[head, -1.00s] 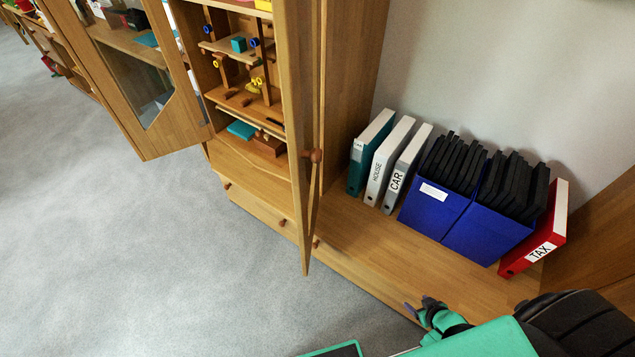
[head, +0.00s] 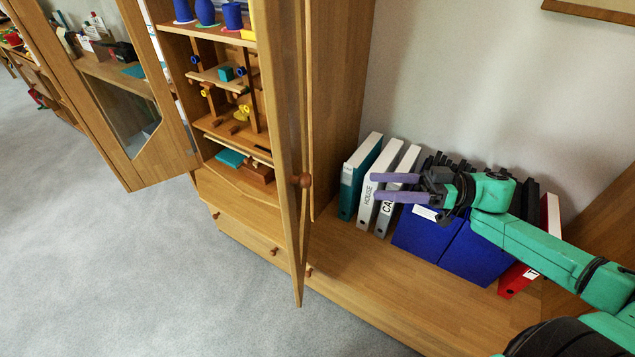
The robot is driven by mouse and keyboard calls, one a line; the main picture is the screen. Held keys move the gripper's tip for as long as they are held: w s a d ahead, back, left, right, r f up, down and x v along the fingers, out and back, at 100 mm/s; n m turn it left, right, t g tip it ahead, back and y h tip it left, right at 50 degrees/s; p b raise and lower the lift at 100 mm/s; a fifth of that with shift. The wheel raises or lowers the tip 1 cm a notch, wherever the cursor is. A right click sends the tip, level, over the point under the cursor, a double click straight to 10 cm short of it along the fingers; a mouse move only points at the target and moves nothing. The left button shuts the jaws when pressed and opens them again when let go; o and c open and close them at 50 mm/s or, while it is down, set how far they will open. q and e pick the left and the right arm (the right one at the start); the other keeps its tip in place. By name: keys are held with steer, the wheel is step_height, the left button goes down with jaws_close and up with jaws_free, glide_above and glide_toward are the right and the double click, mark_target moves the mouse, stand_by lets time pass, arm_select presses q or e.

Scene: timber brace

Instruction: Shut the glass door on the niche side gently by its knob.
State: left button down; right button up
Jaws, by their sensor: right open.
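The glass door on the niche side (head: 291,225) stands open and is seen nearly edge-on, beside the niche with the binders. Its round brown wooden knob (head: 305,181) sticks out to the right, toward the niche. My right gripper (head: 396,187) is open and empty, its two purple fingers pointing left at about the knob's height in the picture. A gap lies between the fingertips and the knob, and the fingers overlap the binders behind them. The other glass door (head: 135,125) also stands open at the left. My left gripper is not in view.
The niche holds a green binder (head: 359,178), white binders (head: 381,192), blue file boxes (head: 437,240) and a red binder (head: 517,280). The cabinet shelves (head: 235,75) hold small toys and blue vessels. The grey floor (head: 170,270) in front is clear.

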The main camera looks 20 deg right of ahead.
steer(key=x, duration=1.3)
steer(key=shift+w, duration=0.2)
steer(key=shift+a, duration=0.1)
jaws_close()
stand_by(0.6)
